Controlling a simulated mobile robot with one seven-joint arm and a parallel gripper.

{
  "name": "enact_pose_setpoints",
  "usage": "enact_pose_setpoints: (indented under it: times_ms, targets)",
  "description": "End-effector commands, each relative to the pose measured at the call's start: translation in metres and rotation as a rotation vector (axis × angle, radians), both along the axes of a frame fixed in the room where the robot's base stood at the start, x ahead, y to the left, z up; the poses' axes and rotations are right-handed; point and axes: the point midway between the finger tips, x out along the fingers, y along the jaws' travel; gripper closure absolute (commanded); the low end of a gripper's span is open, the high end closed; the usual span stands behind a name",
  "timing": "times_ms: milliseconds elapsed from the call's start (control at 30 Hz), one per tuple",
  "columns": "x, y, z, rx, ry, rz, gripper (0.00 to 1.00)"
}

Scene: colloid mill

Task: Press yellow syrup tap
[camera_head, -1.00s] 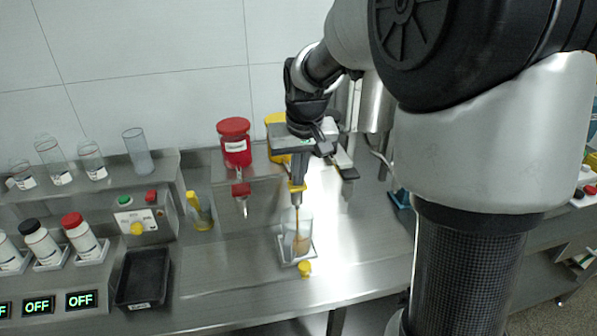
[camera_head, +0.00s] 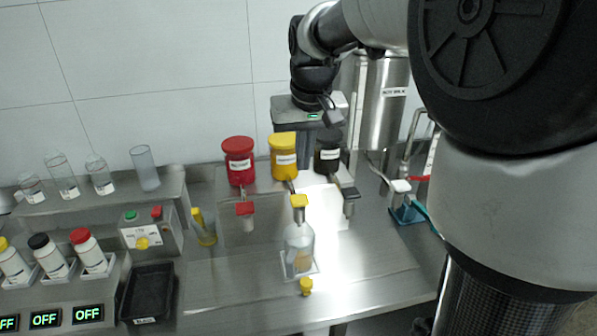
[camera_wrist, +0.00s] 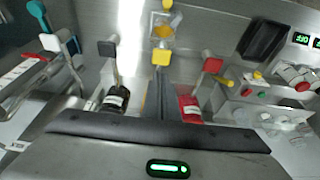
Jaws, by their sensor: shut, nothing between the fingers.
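The yellow syrup tap (camera_head: 299,201) sticks out at the front of the yellow-lidded jar (camera_head: 284,160), and its square yellow top also shows in the wrist view (camera_wrist: 162,57). A clear cup (camera_head: 300,238) stands below it on a small tray, with amber-brown liquid low inside. My gripper is raised above and behind the jars in the head view, where its fingertips cannot be made out. In the wrist view my gripper's fingers (camera_wrist: 159,74) are together and empty, pointing toward the yellow tap. They appear apart from it.
A red jar (camera_head: 238,162) with a red tap (camera_head: 245,209) stands left, and a black jar (camera_head: 327,154) with a dark tap (camera_head: 349,193) right. A small yellow-topped item (camera_head: 306,286) sits before the cup.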

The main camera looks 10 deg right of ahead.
Motion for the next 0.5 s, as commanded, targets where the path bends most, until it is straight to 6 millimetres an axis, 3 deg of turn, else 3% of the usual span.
enact_pose_setpoints:
  times_ms: [200, 500]
  targets:
    - [-0.006, 0.0, 0.022, 0.0, -0.002, 0.0, 1.0]
    - [-0.007, 0.0, 0.025, 0.0, 0.0, 0.0, 1.0]
